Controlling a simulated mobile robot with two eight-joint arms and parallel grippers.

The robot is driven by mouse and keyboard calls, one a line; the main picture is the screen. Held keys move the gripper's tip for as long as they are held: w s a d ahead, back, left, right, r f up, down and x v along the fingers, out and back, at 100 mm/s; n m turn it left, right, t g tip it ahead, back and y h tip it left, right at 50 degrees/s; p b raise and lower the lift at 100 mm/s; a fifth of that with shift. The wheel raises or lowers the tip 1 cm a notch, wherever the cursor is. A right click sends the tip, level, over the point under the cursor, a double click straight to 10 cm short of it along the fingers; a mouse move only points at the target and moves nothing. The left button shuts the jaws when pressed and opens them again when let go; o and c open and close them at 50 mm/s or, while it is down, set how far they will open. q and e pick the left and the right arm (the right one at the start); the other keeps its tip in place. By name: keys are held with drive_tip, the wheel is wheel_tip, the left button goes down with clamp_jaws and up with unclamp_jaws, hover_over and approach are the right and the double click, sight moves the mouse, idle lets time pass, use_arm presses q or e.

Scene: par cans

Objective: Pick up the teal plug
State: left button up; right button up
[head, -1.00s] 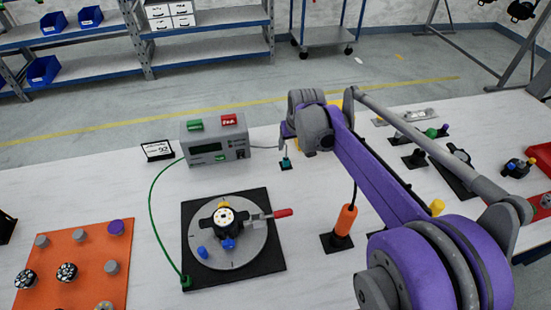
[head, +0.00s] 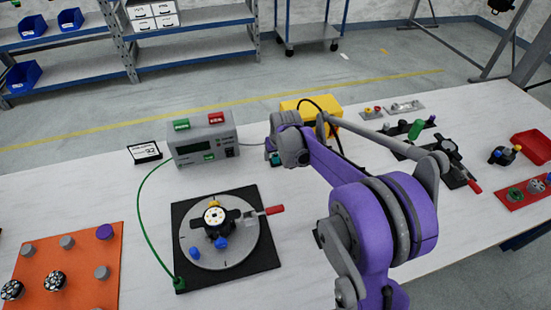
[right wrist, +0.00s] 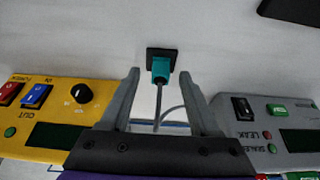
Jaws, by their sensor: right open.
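The teal plug (right wrist: 161,70) stands in a small black square holder (right wrist: 162,52) on the white table, with a grey cable running from it. In the right wrist view it sits between and just beyond the fingertips of my right gripper (right wrist: 160,77), which is open and empty. No contact with the plug shows. In the head view only a bit of the teal plug (head: 275,159) shows beside my right wrist, and my arm hides the fingers. My left gripper is in neither view.
A grey meter box (head: 203,142) stands left of the plug and a yellow box (head: 330,108) right of it. A black fixture plate (head: 258,262) with a round disc lies nearer. An orange board (head: 85,265) with knobs lies at left.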

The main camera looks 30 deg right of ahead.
drive_tip(key=shift+c, duration=0.3)
clamp_jaws()
drive_tip(key=shift+r, duration=0.1)
